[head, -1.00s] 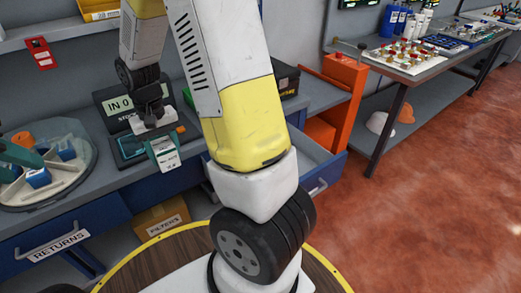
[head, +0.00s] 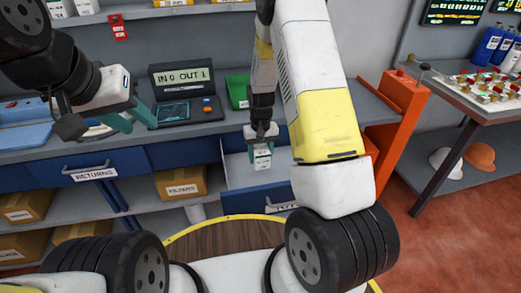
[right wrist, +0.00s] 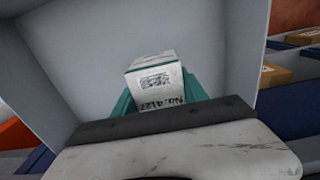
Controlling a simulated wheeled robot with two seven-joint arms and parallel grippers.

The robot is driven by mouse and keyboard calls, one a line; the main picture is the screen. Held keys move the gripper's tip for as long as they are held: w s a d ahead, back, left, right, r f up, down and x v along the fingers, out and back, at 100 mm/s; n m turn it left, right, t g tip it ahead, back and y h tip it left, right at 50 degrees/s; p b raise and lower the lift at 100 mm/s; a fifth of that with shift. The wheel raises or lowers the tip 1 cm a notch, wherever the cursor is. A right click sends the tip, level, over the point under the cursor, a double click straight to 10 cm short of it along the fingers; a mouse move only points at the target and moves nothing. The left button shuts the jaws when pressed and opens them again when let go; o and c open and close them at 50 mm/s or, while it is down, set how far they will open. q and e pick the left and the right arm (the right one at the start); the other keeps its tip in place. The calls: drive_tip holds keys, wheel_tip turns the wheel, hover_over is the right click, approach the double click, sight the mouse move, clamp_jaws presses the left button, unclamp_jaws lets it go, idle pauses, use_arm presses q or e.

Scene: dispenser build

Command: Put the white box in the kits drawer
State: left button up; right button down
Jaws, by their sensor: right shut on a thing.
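The white box (head: 262,160), with printed text on it, is held in my right gripper (head: 262,149). In the right wrist view the box (right wrist: 155,78) sits between the teal fingers, above the pale drawer interior. The open drawer (head: 258,199) has a blue front and lies below the box; its label is mostly hidden behind my right arm. I cannot tell whether the box touches the drawer floor. My left gripper (head: 128,116) is open and empty, in front of the bench at the left.
The returns drawer (head: 95,171) is shut at the left. A terminal (head: 183,92) and a green bin (head: 238,91) stand on the bench. An orange stand (head: 398,115) is right of the drawer. A carton (head: 180,184) sits on the shelf below.

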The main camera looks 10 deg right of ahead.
sight(261, 173)
drive_tip(key=shift+f, duration=2.75)
drive_tip(key=shift+f, duration=0.2)
drive_tip(key=c, duration=0.6)
unclamp_jaws()
